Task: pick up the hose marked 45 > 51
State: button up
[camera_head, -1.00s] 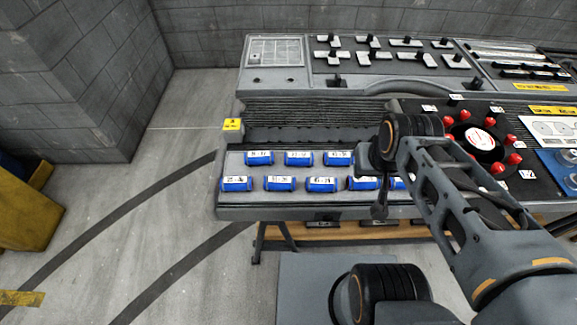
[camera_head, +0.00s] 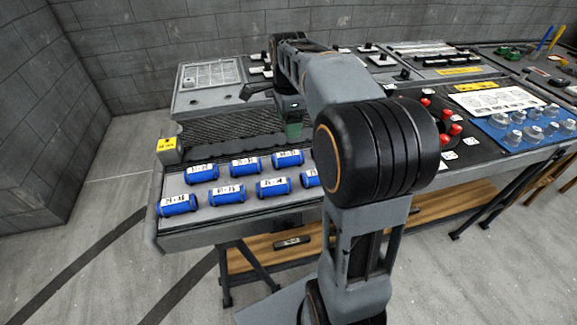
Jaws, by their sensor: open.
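Several short blue hoses with white labels lie in two rows on a light grey tray (camera_head: 215,215). The back row has a left hose (camera_head: 202,174), a middle hose (camera_head: 245,166) and a right hose (camera_head: 289,158). The front row runs from a left hose (camera_head: 178,205) past two more (camera_head: 227,194) (camera_head: 274,187) to one partly hidden by my arm (camera_head: 311,179). The labels are too small to read surely, so I cannot tell which is marked 45 > 51. My gripper (camera_head: 292,130) is open, pointing down behind the back row's right end, apart from the hoses.
A dark ribbed strip (camera_head: 225,135) lies behind the hoses, with a yellow tag (camera_head: 167,144) at its left end. A panel of red knobs (camera_head: 452,129) and a blue board of grey parts (camera_head: 522,127) are to the right. Open floor is at left.

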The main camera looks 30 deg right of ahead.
aim_at(288, 153)
jog(key=shift+m, duration=0.3)
jog(key=f, duration=0.4)
jog(key=f+b, duration=0.1)
jog(key=f, duration=0.3)
jog(key=shift+w+d, duration=0.2)
jog(key=shift+a+f+b, duration=0.15)
jog(key=shift+f+b, duration=0.15)
jog(key=shift+f, duration=1.15)
jog(key=shift+a+f+b, duration=0.1)
jog(key=shift+f+b, duration=0.2)
jog(key=shift+f, duration=1.1)
jog(key=c, duration=1)
